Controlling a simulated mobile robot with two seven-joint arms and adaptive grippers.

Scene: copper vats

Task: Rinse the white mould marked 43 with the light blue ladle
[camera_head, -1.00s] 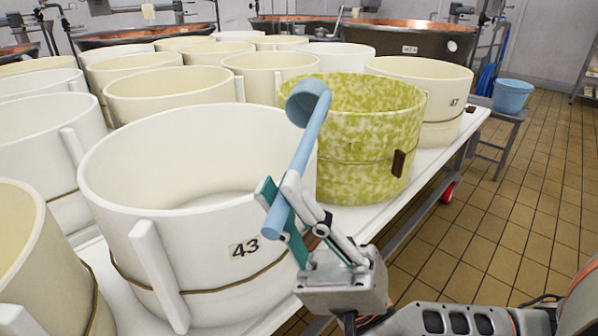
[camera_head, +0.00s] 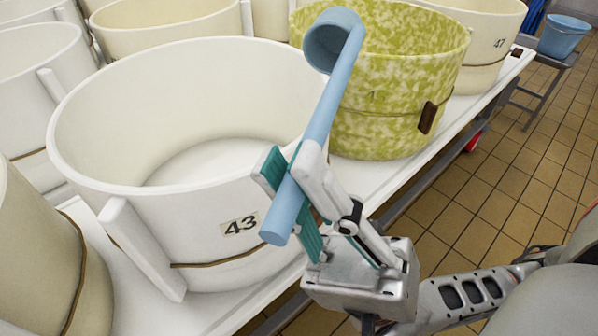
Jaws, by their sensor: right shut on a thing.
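The white mould marked 43 (camera_head: 95,185) stands open-topped on the white table, its label facing me. I see its pale floor and no ladle inside it. My right gripper (camera_head: 290,180) is shut on the handle of the light blue ladle (camera_head: 322,105), at the front right of the mould. The ladle is tilted, with its cup (camera_head: 333,38) up and away from me and its handle end low near the label. The cup appears in front of the green mottled mould, to the right of the white mould's rim. My left gripper is not in view.
A green mottled mould (camera_head: 385,135) stands right behind mould 43, with a cream mould marked 47 (camera_head: 485,75) beyond it. More cream moulds crowd the left and back. A blue bucket (camera_head: 562,38) sits on a stool at the far right. Tiled floor is free right of the table (camera_head: 160,318).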

